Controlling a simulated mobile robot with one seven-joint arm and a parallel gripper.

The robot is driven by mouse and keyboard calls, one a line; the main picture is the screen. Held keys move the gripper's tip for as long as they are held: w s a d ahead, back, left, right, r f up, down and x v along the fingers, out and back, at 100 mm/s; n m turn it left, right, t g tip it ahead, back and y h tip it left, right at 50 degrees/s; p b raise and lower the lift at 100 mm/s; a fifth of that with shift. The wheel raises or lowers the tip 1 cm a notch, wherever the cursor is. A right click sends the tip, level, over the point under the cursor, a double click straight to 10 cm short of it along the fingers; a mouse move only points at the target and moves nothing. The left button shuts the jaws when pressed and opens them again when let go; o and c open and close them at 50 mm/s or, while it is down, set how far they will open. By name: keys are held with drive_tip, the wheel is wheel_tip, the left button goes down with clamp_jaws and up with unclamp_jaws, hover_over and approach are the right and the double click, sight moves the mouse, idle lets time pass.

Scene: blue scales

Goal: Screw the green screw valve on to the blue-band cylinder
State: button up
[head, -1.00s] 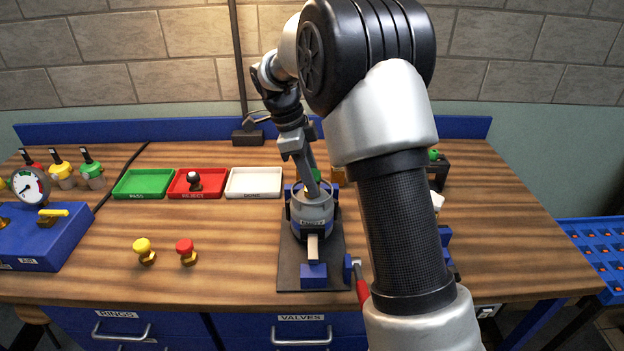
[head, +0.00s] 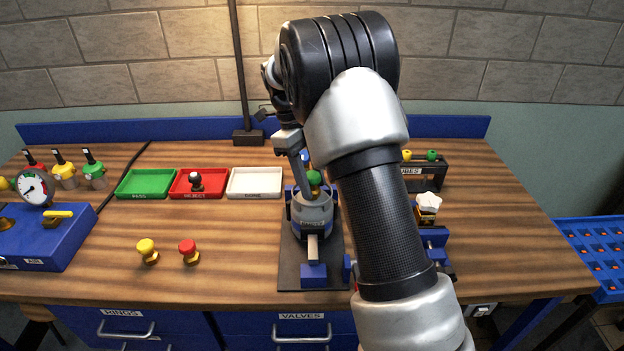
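The blue-band cylinder (head: 312,212), grey with a label, stands upright in a dark-based holder (head: 290,262) at the middle of the bench. The green screw valve's round green knob (head: 314,178) shows just above the cylinder's top. Whether its thread sits in the cylinder is hidden. My gripper (head: 305,184) reaches down from the back left, with a grey finger beside the green knob. My arm covers much of the view to the right, and the other finger is not clear, so I cannot tell whether it grips the valve.
Green (head: 147,184), red (head: 198,184) and white (head: 254,183) trays lie to the left. A yellow valve (head: 147,250) and a red valve (head: 188,250) stand at the front left. A gauge box (head: 50,240) is far left. A rack (head: 432,172) and a white knob (head: 428,202) are right of my arm.

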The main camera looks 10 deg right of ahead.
drive_tip(key=shift+o, duration=1.3)
drive_tip(key=p+v, duration=0.2)
drive_tip(key=v, duration=1.5)
drive_tip(key=s+d+r+n+t+y+p, duration=0.1)
drive_tip(key=s+d+r+n+t, duration=0.15)
drive_tip(key=s+r+n, duration=0.5)
drive_tip(key=s+f+n+t, duration=0.2)
drive_tip(key=s+n, duration=0.8)
drive_tip(key=s, duration=0.2)
drive_tip(key=s+d+f+n+t+y, duration=0.1)
drive_tip(key=s+f+n+t, duration=0.2)
drive_tip(key=s+n, duration=0.6)
drive_tip(key=s, duration=0.3)
drive_tip(key=shift+f+n+p, duration=0.2)
drive_tip(key=shift+n+p, duration=0.15)
drive_tip(key=shift+p, duration=0.05)
drive_tip(key=shift+t, duration=0.25)
